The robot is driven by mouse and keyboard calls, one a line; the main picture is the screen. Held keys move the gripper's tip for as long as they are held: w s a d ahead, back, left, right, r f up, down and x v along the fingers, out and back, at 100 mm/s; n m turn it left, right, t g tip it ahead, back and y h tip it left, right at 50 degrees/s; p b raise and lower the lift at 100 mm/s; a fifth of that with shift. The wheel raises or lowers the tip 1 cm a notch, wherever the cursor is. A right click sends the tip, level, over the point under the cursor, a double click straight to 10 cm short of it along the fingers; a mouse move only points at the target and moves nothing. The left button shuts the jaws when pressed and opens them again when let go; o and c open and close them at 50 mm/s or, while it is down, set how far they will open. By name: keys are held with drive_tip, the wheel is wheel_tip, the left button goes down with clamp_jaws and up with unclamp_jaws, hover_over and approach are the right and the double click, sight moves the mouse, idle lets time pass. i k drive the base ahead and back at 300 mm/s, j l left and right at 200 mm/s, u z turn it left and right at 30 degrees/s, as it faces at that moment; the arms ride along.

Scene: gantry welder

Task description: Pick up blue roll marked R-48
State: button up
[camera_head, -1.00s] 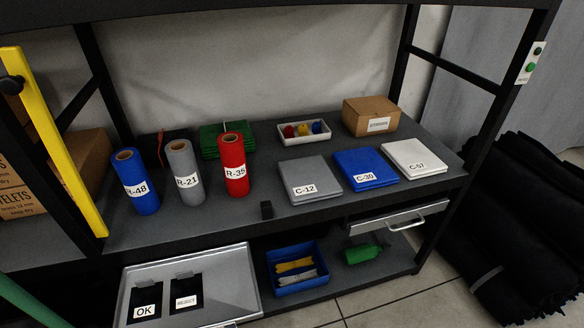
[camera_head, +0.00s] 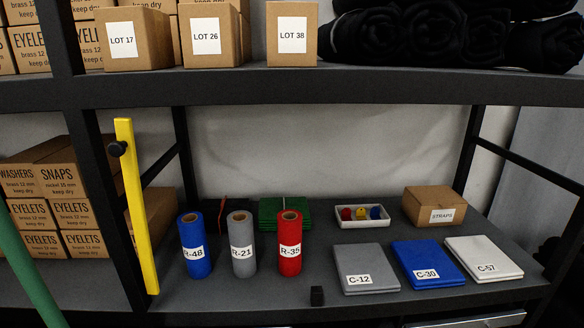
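The blue roll marked R-48 (camera_head: 194,243) stands upright on the grey shelf (camera_head: 230,292), at the left end of a row of three rolls. The grey roll R-21 (camera_head: 241,243) stands just to its right, with a small gap. The red roll R-35 (camera_head: 290,243) stands further right. My gripper does not show in the head view.
A yellow bar (camera_head: 136,205) on the dark rack post stands left of the blue roll. Folded sheets C-12 (camera_head: 366,270), C-30 (camera_head: 428,264) and C-57 (camera_head: 484,259) lie at right. Lot boxes (camera_head: 208,35) sit on the upper shelf, above the rolls. Shelf in front of the rolls is clear.

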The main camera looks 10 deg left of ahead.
sight(191, 226)
drive_tip(key=u, duration=1.2)
